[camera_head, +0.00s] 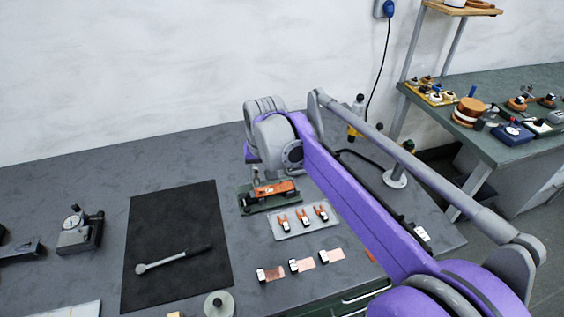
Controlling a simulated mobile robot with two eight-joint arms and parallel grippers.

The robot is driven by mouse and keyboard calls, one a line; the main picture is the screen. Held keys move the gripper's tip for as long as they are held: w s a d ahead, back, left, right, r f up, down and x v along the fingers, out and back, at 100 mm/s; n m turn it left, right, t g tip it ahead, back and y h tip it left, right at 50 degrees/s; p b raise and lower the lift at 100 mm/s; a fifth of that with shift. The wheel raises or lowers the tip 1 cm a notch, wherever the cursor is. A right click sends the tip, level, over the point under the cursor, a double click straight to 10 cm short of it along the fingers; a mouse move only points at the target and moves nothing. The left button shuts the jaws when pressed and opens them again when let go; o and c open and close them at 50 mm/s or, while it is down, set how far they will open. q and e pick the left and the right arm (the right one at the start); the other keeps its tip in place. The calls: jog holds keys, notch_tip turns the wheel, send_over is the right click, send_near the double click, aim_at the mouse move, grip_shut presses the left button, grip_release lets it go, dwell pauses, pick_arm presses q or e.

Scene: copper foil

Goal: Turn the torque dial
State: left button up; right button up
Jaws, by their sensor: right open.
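My right arm reaches in from the lower right, and its wrist end with the right gripper (254,160) is above and behind a green-based fixture (257,207). The fixture carries an orange and black part (275,188). The gripper's fingers are mostly hidden by my wrist, and I see nothing held in them. A grey device with a round dial face (73,221) stands on the left of the bench, well apart from the gripper. I cannot tell for sure which part is the torque dial. A wrench-like tool with a round head (173,260) lies on the black mat (195,213). My left gripper is out of view.
A grey tray (285,236) of copper-coloured pieces and several small copper strips (303,266) lie in front of the fixture. A round grey disc (219,303) is near the front. A second bench (540,150) holds more parts. The back left of the bench is clear.

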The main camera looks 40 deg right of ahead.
jog(key=w+d+m+g, duration=0.2)
jog(key=w+d+m, duration=0.1)
jog(key=w+d, duration=0.75)
jog(key=w+d+f+m+g, duration=0.1)
jog(key=d+f+m, duration=0.15)
jog(key=d, duration=0.25)
jog(key=w+d+f+m, duration=0.1)
jog(key=d+f, duration=0.2)
jog(key=d, duration=0.2)
jog(key=shift+y, duration=0.3)
notch_tip(320, 180, down, 10)
jog(key=shift+d+f+b, duration=0.1)
jog(key=shift+b, duration=0.9)
grip_shut()
